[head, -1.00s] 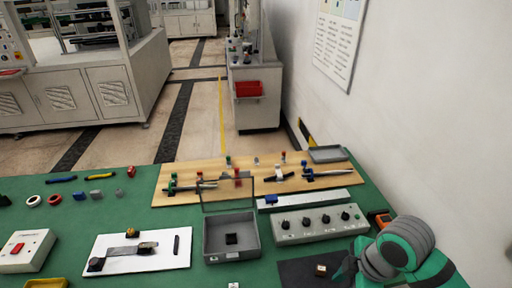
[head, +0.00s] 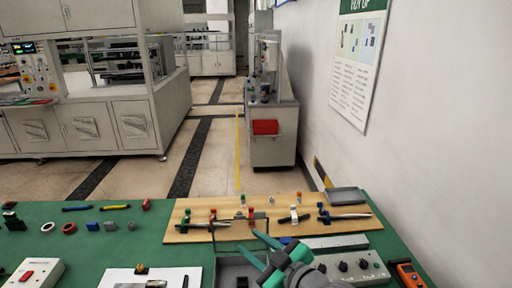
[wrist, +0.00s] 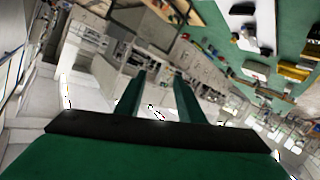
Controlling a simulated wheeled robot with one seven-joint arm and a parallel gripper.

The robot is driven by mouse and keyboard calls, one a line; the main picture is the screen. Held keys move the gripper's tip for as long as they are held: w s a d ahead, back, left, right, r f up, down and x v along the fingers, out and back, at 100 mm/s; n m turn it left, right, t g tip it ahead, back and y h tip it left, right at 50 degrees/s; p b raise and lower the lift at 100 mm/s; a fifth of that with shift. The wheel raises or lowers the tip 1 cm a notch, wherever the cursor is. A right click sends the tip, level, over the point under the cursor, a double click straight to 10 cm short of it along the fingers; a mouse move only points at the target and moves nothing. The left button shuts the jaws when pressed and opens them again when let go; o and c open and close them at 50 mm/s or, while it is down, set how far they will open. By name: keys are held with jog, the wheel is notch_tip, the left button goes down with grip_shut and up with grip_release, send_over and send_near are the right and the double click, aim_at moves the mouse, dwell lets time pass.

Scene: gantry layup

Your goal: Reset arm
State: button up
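My gripper (head: 262,256) is raised over the front part of the green table (head: 140,228) in the head view, in front of the wooden board. Its two green fingers stand apart with nothing between them. In the wrist view my gripper (wrist: 158,90) also shows spread, empty fingers, with the room behind them. My arm hides part of the grey tray (head: 228,270) and of the grey knob box (head: 362,267).
A wooden board (head: 225,234) with several small clamps lies at the table's back. A white plate (head: 115,276), a red-button box (head: 32,272) and an orange device (head: 408,274) lie nearby. A wall stands at right. The air above the table's left half is clear.

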jog(key=s+a+f+m+t+h, duration=0.25)
jog(key=s+f+m+h, duration=0.25)
jog(key=s+f+m, duration=0.35)
jog(key=s+a+f+m+t+h, duration=0.1)
jog(key=s+f+m+t+h, duration=0.3)
jog(key=s+f+m, duration=0.5)
jog(key=s+d+f+n+g, duration=0.1)
jog(key=s+d+f+n, duration=0.1)
jog(key=s, duration=0.8)
jog(key=s+d+f+n+g, duration=0.2)
jog(key=s+f+n, duration=0.1)
jog(key=s, duration=0.7)
jog(key=shift+s+n, duration=0.15)
jog(key=shift+n, duration=0.5)
